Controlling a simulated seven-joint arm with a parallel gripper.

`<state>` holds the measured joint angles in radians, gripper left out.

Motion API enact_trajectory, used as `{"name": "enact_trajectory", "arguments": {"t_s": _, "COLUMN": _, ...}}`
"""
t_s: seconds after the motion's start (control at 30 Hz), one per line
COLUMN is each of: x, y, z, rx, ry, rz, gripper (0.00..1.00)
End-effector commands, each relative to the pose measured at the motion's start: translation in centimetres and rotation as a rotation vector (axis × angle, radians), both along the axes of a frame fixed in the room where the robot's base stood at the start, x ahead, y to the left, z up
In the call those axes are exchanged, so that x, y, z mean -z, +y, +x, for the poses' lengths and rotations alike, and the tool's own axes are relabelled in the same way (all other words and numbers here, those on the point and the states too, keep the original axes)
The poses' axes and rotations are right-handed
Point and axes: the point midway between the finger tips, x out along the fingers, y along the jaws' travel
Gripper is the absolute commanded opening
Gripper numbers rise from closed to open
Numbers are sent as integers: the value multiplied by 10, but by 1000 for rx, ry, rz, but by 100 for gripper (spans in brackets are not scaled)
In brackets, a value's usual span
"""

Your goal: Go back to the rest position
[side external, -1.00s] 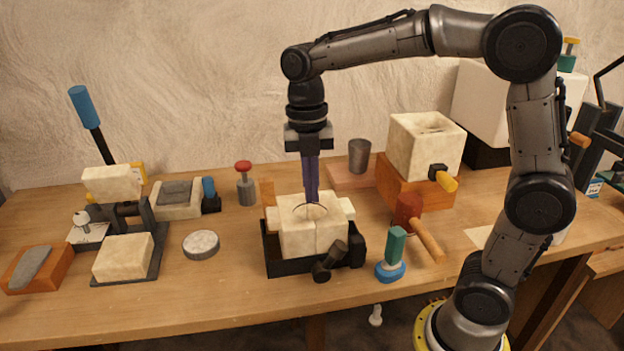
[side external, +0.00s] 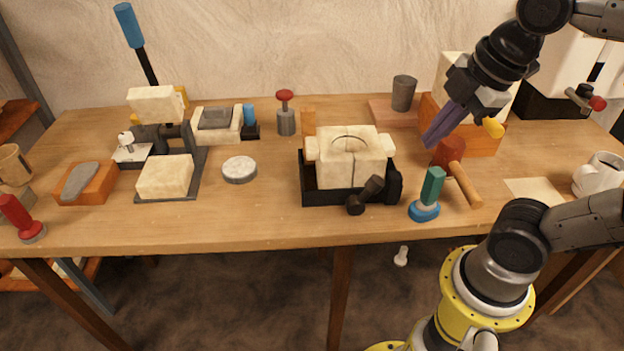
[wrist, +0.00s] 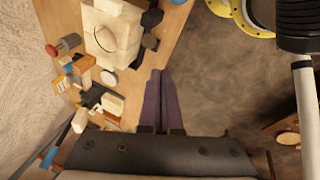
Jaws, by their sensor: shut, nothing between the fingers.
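My gripper (side external: 430,138) is at the right in the side external view, above the table and tilted, its purple fingers pointing down and left. In the wrist view its fingers (wrist: 160,75) lie together with nothing between them. The gripper is apart from the cream two-part block (side external: 345,170) in its black holder (side external: 310,190). The block also shows in the wrist view (wrist: 122,35), left of the fingers. In the side external view my gripper partly hides the large cream block on an orange base behind it.
A grey cup (side external: 403,93) stands behind. A white mug (side external: 598,175) is at the right edge. The floor (wrist: 225,80) is open beyond the table edge.

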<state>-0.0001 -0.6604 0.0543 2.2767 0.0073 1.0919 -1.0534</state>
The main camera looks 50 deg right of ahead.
Motion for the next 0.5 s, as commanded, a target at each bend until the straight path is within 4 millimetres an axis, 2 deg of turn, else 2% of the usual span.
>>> {"name": "enact_trajectory", "arguments": {"t_s": 0.1, "x": 14, "y": -1, "z": -13, "rx": 255, "ry": -45, "rz": 106, "gripper": 0}}
{"name": "enact_trajectory", "arguments": {"t_s": 0.3, "x": 35, "y": -1, "z": -20, "rx": 659, "ry": -79, "rz": 289, "gripper": 0}}
{"name": "enact_trajectory", "arguments": {"t_s": 0.5, "x": 38, "y": -2, "z": -15, "rx": 899, "ry": -98, "rz": 409, "gripper": 0}}
